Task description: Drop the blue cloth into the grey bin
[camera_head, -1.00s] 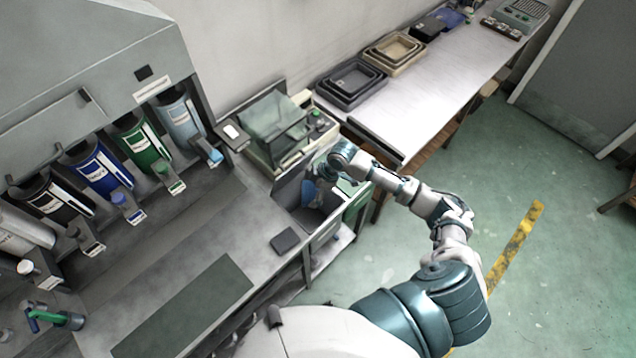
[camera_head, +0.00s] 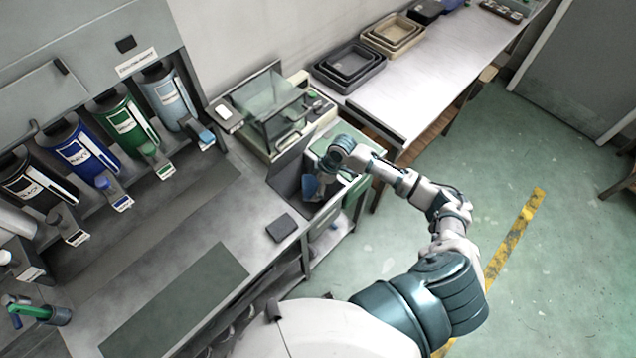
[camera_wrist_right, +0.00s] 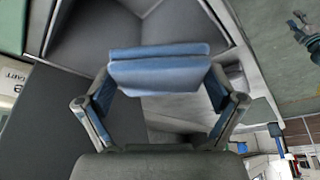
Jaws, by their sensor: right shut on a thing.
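The blue cloth (camera_head: 309,187) hangs below my right gripper (camera_head: 322,172) in the head view. In the right wrist view the cloth (camera_wrist_right: 160,68) shows as a folded blue band between the two fingertips, and the gripper is shut on it. The grey bin (camera_head: 289,178) is a dark open box at the end of the counter. The cloth is over or just inside its opening; I cannot tell how deep. Grey bin walls (camera_wrist_right: 95,35) show behind the cloth in the right wrist view.
A glass-lidded machine (camera_head: 268,112) stands behind the bin. A small dark pad (camera_head: 281,227) lies on the counter in front of it. Several coloured dispensers (camera_head: 125,128) line the left. Stacked trays (camera_head: 348,66) sit on the back table. Green floor is open at right.

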